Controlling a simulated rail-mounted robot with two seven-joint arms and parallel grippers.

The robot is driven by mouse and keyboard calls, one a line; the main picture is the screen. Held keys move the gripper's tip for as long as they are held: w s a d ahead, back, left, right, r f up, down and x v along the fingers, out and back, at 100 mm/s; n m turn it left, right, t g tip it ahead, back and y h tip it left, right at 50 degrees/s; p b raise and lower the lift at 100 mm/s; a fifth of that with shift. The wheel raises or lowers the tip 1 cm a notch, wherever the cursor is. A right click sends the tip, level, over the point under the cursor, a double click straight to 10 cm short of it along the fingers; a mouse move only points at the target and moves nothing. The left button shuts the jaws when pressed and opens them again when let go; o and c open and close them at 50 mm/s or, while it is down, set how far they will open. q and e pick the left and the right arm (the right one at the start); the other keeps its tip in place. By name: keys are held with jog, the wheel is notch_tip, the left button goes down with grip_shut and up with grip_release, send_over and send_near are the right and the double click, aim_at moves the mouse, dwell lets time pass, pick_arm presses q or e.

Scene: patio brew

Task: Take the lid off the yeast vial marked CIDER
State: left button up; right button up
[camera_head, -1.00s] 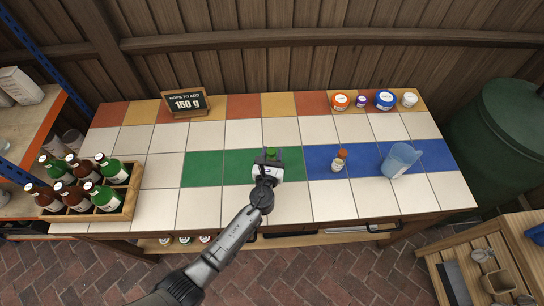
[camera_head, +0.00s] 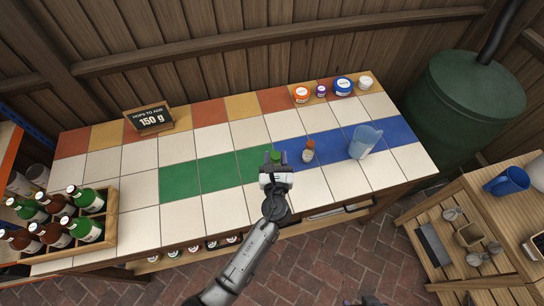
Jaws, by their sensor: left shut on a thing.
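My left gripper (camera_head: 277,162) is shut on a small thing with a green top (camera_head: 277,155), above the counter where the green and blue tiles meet. The jaws hide most of the held thing, so I cannot tell whether it is a vial or only a lid. A small brown vial (camera_head: 308,152) with an orange-brown cap and a pale label stands upright on the blue tiles, just right of the gripper and apart from it. Its label is too small to read, so I cannot tell which is marked CIDER. My right gripper is not in view.
A blue translucent jug (camera_head: 363,142) stands right of the vial. The white and green tiles between are clear.

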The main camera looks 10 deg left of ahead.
pick_arm(q)
jog(key=shift+o, duration=1.4)
grip_shut()
jog(key=shift+s+a+f+n+y, duration=0.15)
jog(key=shift+a+f+n+y, duration=0.25)
jog(key=shift+a+y, duration=0.2)
jog(key=s+a+r+m+h, duration=0.1)
jog(key=s+a+r+h, duration=0.2)
jog(key=r, duration=0.4)
jog(key=s+a+r+m, duration=0.1)
jog(key=s+a+r, duration=0.2)
jog(key=a+r, duration=0.3)
jog(key=s+a+r+m+h, duration=0.1)
jog(key=s+a+r+h, duration=0.2)
jog(key=r, duration=0.4)
notch_tip(320, 180, up, 32)
jog(key=y+p, duration=0.1)
jog(key=p, duration=3)
jog(key=shift+a, duration=0.3)
